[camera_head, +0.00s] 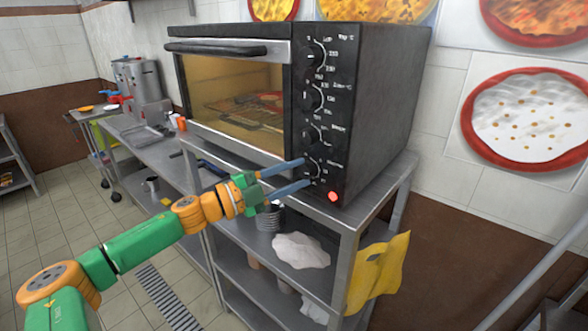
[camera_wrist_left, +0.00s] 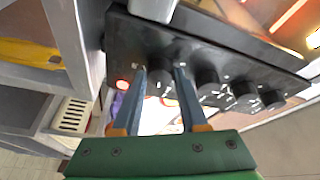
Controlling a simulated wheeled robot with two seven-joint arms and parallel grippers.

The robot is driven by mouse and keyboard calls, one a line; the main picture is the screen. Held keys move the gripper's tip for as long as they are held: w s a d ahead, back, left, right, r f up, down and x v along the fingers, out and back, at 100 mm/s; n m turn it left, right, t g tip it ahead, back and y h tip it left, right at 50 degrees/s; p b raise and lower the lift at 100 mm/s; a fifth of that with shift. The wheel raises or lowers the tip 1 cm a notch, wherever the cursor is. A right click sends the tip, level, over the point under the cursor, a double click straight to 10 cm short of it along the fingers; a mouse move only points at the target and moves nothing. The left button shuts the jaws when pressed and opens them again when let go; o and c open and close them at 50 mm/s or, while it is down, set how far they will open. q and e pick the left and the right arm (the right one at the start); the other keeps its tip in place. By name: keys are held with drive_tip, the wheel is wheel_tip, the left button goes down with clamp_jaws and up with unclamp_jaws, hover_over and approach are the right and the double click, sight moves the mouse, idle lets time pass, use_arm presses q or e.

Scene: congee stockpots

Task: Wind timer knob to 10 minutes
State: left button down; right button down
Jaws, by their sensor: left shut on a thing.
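The black oven (camera_head: 375,100) has a column of dark round knobs with white markings on its front panel. The lowest knob (camera_head: 314,170), which I take as the timer knob, sits just above a glowing red light (camera_head: 333,196). My left gripper (camera_head: 307,173) reaches it from the left, with its two blue fingers shut on the knob, one above and one below. In the left wrist view the knob (camera_wrist_left: 160,78) shows between the fingertips of the gripper (camera_wrist_left: 160,72). The fingers partly hide the knob, and its setting is too small to read. My right gripper is not in view.
The oven stands on a metal shelf rack (camera_head: 345,215). A yellow cloth or bag (camera_head: 378,270) hangs on the rack's front right. A white cloth (camera_head: 301,250) lies on a lower shelf. The other knobs (camera_head: 312,98) are above the gripped one. Open tiled floor lies left.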

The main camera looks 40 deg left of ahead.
use_arm(q)
drive_tip(key=shift+m, duration=0.4)
drive_tip(key=shift+c, duration=2.2)
unclamp_jaws()
drive_tip(key=shift+w, duration=0.1)
drive_tip(key=p+v, duration=0.2)
drive_tip(key=v, duration=0.5)
drive_tip(key=shift+a, duration=0.1)
